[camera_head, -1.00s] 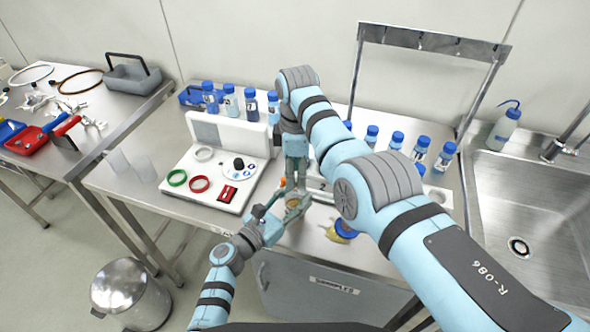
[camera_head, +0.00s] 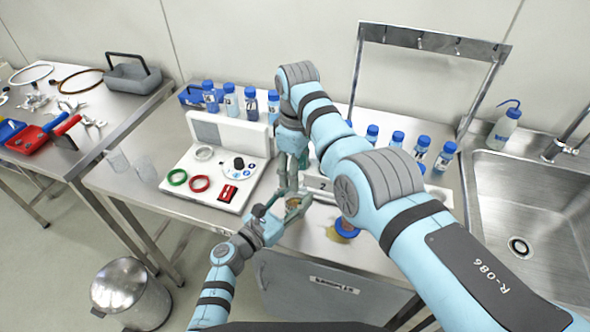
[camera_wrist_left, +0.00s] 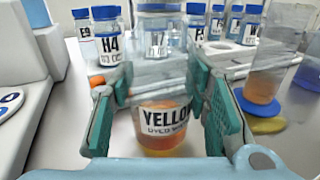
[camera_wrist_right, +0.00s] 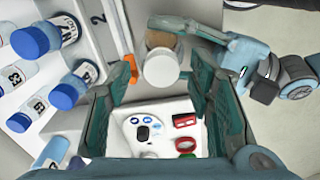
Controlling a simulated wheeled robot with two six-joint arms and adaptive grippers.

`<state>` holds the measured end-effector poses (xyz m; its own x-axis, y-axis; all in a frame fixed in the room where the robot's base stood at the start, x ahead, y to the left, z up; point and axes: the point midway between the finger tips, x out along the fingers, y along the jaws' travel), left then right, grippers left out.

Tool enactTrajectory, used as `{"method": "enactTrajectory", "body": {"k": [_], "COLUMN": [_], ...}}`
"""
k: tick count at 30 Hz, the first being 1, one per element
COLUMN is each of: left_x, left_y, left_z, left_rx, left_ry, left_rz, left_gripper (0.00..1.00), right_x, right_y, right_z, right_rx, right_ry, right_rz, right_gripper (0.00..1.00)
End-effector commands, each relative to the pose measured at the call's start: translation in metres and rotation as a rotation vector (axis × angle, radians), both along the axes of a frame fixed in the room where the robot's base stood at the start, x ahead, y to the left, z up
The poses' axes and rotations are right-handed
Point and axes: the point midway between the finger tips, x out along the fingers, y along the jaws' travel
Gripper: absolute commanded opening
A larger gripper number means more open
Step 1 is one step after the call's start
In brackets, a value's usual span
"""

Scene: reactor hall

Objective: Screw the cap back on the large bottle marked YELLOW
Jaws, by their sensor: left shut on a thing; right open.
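My left gripper (camera_wrist_left: 163,110) is shut around the large bottle marked YELLOW (camera_wrist_left: 165,125), which holds orange liquid. In the head view this gripper (camera_head: 293,207) is at the front of the middle table. My right gripper (camera_wrist_right: 160,85) is open, pointing down above the bottle. In the right wrist view the bottle has a pale round top (camera_wrist_right: 160,68) between the open fingers; I cannot tell whether it is a cap or an open mouth.
A glass vessel with orange liquid (camera_wrist_left: 262,85) stands at the blue disc. Several blue-capped bottles (camera_head: 250,103) stand behind. A white device (camera_head: 215,178) with rings is on the left, a sink (camera_head: 535,220) on the right. My right arm hides part of the table.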

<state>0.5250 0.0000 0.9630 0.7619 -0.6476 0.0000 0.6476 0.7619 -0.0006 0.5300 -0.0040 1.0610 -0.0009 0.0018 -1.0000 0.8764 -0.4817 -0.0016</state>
Motion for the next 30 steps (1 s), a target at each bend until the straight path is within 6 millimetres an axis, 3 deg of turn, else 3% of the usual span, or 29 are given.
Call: {"method": "enactTrajectory", "body": {"k": [8,17,21,25,30], "left_x": [0.0,0.0,0.0,0.0,0.0], "left_y": [0.0,0.0,0.0,0.0,0.0], "left_z": [0.0,0.0,0.0,0.0,0.0], "left_rx": [0.001,0.001,0.001,0.001,0.001], "left_ry": [0.001,0.001,0.001,0.001,0.001], "left_rz": [0.001,0.001,0.001,0.001,0.001], "left_gripper": [0.0,0.0,0.0,0.0,0.0], "right_x": [0.001,0.001,0.007,0.007,0.002], "right_y": [0.0,0.0,0.0,0.001,0.001], "right_z": [0.036,0.039,0.057,0.072,0.073], "right_rx": [0.001,0.001,-0.001,-0.01,-0.006], "right_ry": [0.0,0.0,-0.029,-0.03,-0.007], "right_rz": [0.0,0.001,0.002,0.423,1.031], "right_gripper": [0.48,0.45,0.45,0.45,0.45]}}
